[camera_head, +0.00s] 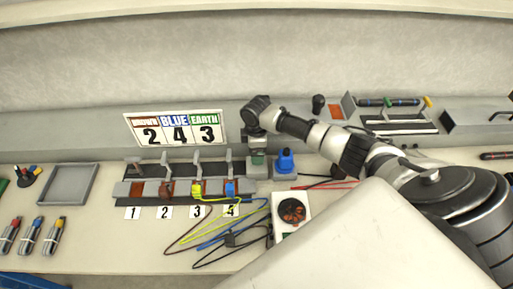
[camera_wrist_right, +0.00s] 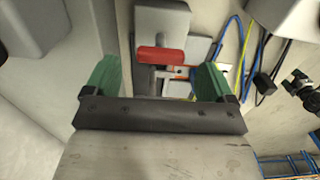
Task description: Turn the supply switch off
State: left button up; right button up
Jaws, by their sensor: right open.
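My right gripper (camera_wrist_right: 158,82) is open, with its two green fingertips apart. In the right wrist view a red handle (camera_wrist_right: 165,55) on a grey box (camera_wrist_right: 161,20) lies between the fingertips, slightly beyond them, with a visible gap on each side. I take this handle to be the supply switch. In the head view my right gripper (camera_head: 257,148) points down over a small grey box (camera_head: 257,171) at the right end of the terminal row. It hides the red handle there. My left gripper is not in view.
A terminal block (camera_head: 150,201) with clips and coloured wires stands left of the grey box. A blue plug (camera_head: 285,160) is close on the right. A white box with a dial (camera_head: 291,224) and loose leads lie in front. A number sign (camera_head: 178,141) stands behind.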

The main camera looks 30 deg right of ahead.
notch_tip(320, 180, up, 8)
jog(key=b, duration=0.1)
jog(key=shift+r, duration=0.25)
jog(key=shift+f, duration=0.1)
dwell(0.3)
